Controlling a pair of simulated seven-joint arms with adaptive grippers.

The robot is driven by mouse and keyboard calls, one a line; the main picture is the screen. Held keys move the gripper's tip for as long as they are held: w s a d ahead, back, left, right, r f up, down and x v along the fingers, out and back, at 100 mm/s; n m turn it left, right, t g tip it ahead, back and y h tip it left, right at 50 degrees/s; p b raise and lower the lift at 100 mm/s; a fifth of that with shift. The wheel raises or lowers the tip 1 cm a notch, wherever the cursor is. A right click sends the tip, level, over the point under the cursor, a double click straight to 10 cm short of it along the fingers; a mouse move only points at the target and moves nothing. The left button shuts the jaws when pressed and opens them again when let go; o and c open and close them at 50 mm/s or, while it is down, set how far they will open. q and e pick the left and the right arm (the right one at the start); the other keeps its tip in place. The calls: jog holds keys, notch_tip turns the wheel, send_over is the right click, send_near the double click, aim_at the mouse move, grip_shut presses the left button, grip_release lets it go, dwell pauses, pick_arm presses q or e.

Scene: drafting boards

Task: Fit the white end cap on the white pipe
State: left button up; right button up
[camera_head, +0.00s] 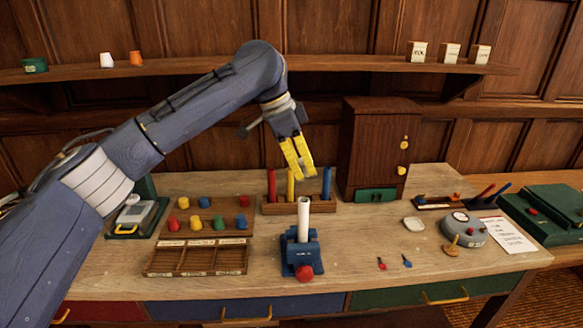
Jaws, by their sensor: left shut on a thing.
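The white pipe (304,220) stands upright in a blue vise (301,253) with a red knob, at the middle of the bench. Its top end is bare. My left gripper (299,171) has yellow fingers pointing down, above the pipe's top and apart from it. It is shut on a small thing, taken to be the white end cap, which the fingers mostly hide. No white cap shows among the coloured caps on the wooden tray (237,203). My right gripper is not in view.
A rack (272,207) of red, yellow and blue rods stands close behind the vise. An empty-looking compartment tray (197,261) lies to its left. A brown cabinet (375,140) stands behind right.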

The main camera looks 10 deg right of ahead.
aim_at(302, 200)
pick_arm(q)
jog(key=shift+d+f, duration=0.1)
jog(key=shift+f, duration=3.2)
jog(key=shift+f, duration=1.9)
jog(key=o, duration=1.2)
jog(key=shift+r, duration=0.1)
